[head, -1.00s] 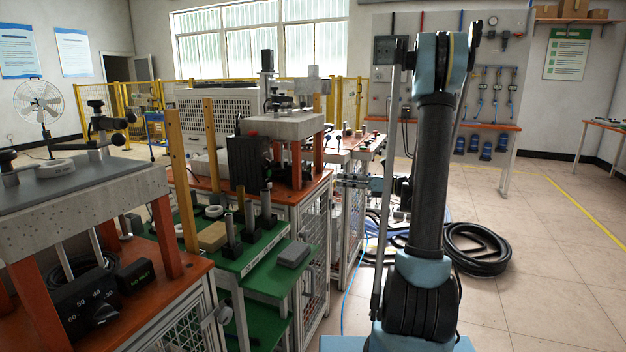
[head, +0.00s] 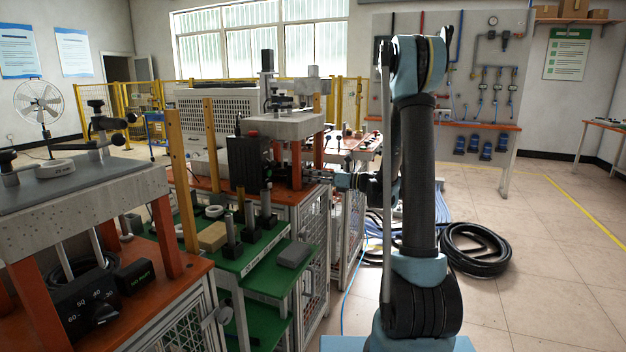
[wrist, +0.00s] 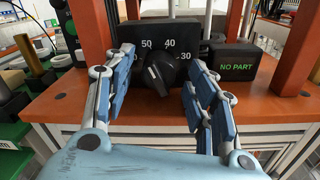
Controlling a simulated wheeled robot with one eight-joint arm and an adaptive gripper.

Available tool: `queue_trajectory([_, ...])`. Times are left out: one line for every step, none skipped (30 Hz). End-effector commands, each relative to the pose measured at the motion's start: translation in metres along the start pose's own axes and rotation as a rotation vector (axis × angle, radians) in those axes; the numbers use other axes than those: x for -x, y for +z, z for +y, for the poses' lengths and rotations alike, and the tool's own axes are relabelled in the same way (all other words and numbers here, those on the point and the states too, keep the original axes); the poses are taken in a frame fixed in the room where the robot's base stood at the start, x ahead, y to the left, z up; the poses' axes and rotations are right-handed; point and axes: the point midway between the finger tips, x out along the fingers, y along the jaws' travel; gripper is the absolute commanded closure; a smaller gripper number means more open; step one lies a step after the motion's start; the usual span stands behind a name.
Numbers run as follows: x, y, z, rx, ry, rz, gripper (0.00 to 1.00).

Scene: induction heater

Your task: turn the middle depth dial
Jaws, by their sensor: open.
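The middle depth dial (wrist: 168,73) is a black knob on a dark panel marked 50, 40 and 30 in the wrist view. A pale mark shows on the left part of its face. My gripper (wrist: 163,62) is open, with one blue-padded finger on each side of the knob. Gaps show between the fingers and the knob, so I see no grip on it. In the head view my gripper (head: 312,177) is small, at the front of the middle machine (head: 285,127). The dial cannot be made out there.
A black box reading NO PART (wrist: 234,67) stands right of the dial panel. Orange posts (wrist: 297,50) flank them on an orange bench top. In the head view, a nearer machine with its own dial (head: 103,312) and a green stepped rack (head: 250,250) stand left.

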Motion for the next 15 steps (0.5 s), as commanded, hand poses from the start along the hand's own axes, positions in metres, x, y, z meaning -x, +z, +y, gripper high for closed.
queue_trajectory([-0.0015,0.0000,0.0001,0.000,0.000,0.000,0.49])
queue_trajectory([-0.0020,0.0000,0.0001,0.000,0.000,0.000,0.49])
queue_trajectory([-0.0022,0.0000,0.0000,0.000,0.000,0.000,0.49])
queue_trajectory([-0.0023,0.0000,0.0000,0.000,0.000,0.000,0.49])
queue_trajectory([-0.0023,0.0000,-0.0001,0.000,0.000,0.000,0.49])
queue_trajectory([-0.0022,0.0000,-0.0001,0.000,0.000,0.000,0.49])
queue_trajectory([-0.0021,0.0000,-0.0001,0.000,0.000,0.000,0.49])
queue_trajectory([-0.0021,0.0000,-0.0001,0.000,0.000,0.000,0.49])
queue_trajectory([-0.0021,0.0000,-0.0001,0.000,0.000,0.000,0.51])
queue_trajectory([-0.0021,0.0000,-0.0001,0.000,0.000,0.000,0.58])
queue_trajectory([-0.0020,0.0000,-0.0001,0.000,0.000,0.000,0.65])
queue_trajectory([-0.0020,0.0000,-0.0001,0.000,0.000,0.000,0.74])
queue_trajectory([-0.0020,0.0000,-0.0001,0.000,0.000,0.000,0.80])
queue_trajectory([-0.0020,0.0000,-0.0001,0.000,0.000,0.000,0.87])
queue_trajectory([-0.0020,0.0000,-0.0002,0.000,0.000,0.000,0.93])
